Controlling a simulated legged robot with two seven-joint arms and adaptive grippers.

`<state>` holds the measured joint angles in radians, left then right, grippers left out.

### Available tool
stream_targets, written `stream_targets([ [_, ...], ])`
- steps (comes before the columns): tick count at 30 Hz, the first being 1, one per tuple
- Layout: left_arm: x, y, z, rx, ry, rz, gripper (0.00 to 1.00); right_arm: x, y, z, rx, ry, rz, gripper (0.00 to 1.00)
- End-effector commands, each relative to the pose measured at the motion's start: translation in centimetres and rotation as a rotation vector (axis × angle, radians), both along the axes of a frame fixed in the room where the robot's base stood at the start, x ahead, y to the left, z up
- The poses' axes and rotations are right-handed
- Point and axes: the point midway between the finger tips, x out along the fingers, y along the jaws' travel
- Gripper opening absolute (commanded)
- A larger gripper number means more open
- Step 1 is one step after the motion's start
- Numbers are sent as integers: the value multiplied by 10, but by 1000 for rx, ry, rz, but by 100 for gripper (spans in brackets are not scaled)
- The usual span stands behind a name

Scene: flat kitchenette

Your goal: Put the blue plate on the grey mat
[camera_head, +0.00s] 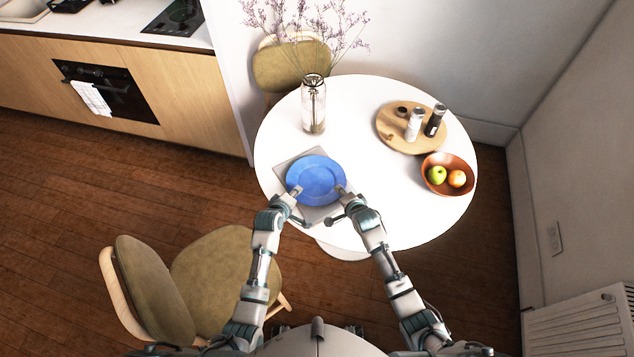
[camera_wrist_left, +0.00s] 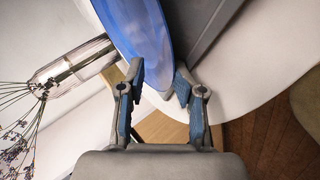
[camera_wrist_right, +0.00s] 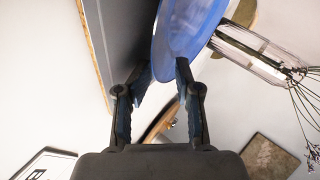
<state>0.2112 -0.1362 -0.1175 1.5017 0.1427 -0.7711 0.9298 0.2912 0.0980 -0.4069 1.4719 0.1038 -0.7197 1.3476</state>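The blue plate (camera_head: 316,180) lies flat over the grey mat (camera_head: 313,214) on the round white table. The mat shows past the plate's near and left edges; I cannot tell if the plate fully rests on it. My left gripper (camera_head: 301,207) is at the plate's near left edge, fingers spread. In the left wrist view the plate's rim (camera_wrist_left: 148,35) reaches toward the gap between its fingers (camera_wrist_left: 160,82). My right gripper (camera_head: 334,205) is at the near right edge, fingers also spread. The right wrist view shows the rim (camera_wrist_right: 185,35) between or near its fingertips (camera_wrist_right: 164,72).
A glass vase (camera_head: 313,105) with dry twigs stands behind the plate. A round wooden board (camera_head: 395,135) with shakers is at the back right. A bowl of fruit (camera_head: 436,188) is right of the plate. A chair (camera_head: 155,290) stands at the near left.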

Motion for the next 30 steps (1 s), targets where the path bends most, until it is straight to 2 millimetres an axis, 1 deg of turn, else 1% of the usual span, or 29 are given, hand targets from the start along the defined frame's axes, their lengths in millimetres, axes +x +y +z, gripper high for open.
stream_targets([
  [9,-37,14,27,1,-1,2,34,-1,1,-1,0,1,1,34],
  [12,-46,17,34,2,0,1,34,0,0,-1,1,2,0,34],
  [17,-53,19,40,2,0,1,34,-2,0,0,0,2,0,34],
  [22,-55,20,40,2,0,1,34,-15,-4,9,1,1,0,34],
  [30,-54,19,40,2,0,1,34,-48,-14,34,0,0,0,34],
])
